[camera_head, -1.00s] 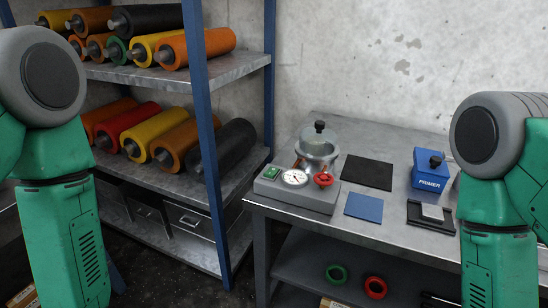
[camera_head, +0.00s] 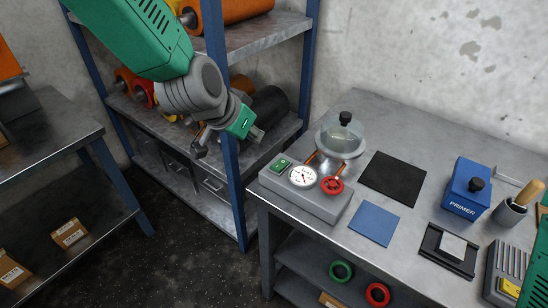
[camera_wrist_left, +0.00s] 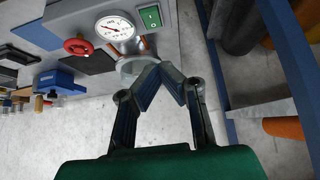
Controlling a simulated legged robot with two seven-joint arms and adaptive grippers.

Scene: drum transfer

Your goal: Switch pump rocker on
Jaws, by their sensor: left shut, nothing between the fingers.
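The green pump rocker (camera_head: 283,165) sits at the left end of the grey pump box (camera_head: 310,195), beside a round white gauge (camera_head: 303,176) and a red valve knob (camera_head: 332,185). In the left wrist view the rocker (camera_wrist_left: 150,16) shows near the top, beyond my fingertips. My left gripper (camera_head: 258,136) is shut and empty, in front of the blue shelf post, above and left of the pump box and apart from it. Its closed fingertips show in the left wrist view (camera_wrist_left: 160,68). My right gripper is not in view.
A glass vacuum chamber (camera_head: 341,138) stands behind the pump box. A black mat (camera_head: 392,178), a blue mat (camera_head: 374,223) and a blue PRIMER box (camera_head: 466,190) lie to the right. The blue shelf post (camera_head: 215,80) stands close to my left arm.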

